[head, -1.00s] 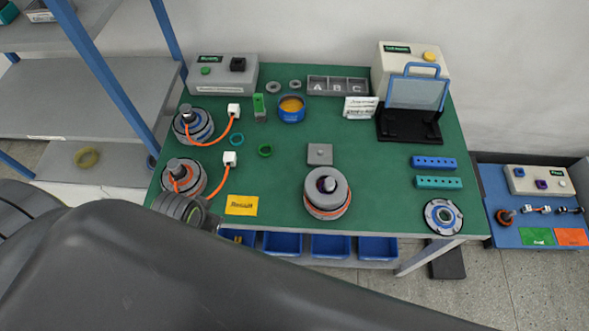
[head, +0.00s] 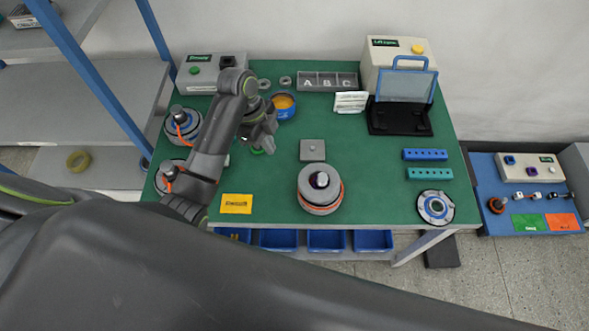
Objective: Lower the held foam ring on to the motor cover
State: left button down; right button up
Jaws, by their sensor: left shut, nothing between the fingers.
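A motor with a grey cover (head: 309,180), a dark shaft and an orange band near its base stands upright at the front middle of the green table. My left gripper (head: 269,147) is over the table, left of and behind this motor. Its fingers are shut with nothing between them. A green ring (head: 258,151) lies at its fingertips, partly covered by the gripper; I cannot tell whether they touch. No ring is seen in a gripper or on the cover. My right gripper is out of view.
Two more motors (head: 184,121) stand at the left, partly behind my arm. A grey block (head: 312,150) is behind the middle motor.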

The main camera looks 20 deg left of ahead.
pick_arm(q)
jog(key=p+x, duration=0.2)
jog(key=x, duration=0.7)
jog(key=shift+d+f, duration=0.15)
jog(key=shift+d, duration=0.1)
jog(key=shift+s+d+p, duration=0.1)
jog(key=shift+d+p, duration=0.65)
jog(key=shift+d, duration=0.45)
jog(key=shift+s+d+f, duration=0.1)
jog(key=shift+d, duration=0.7)
jog(key=shift+f, duration=0.1)
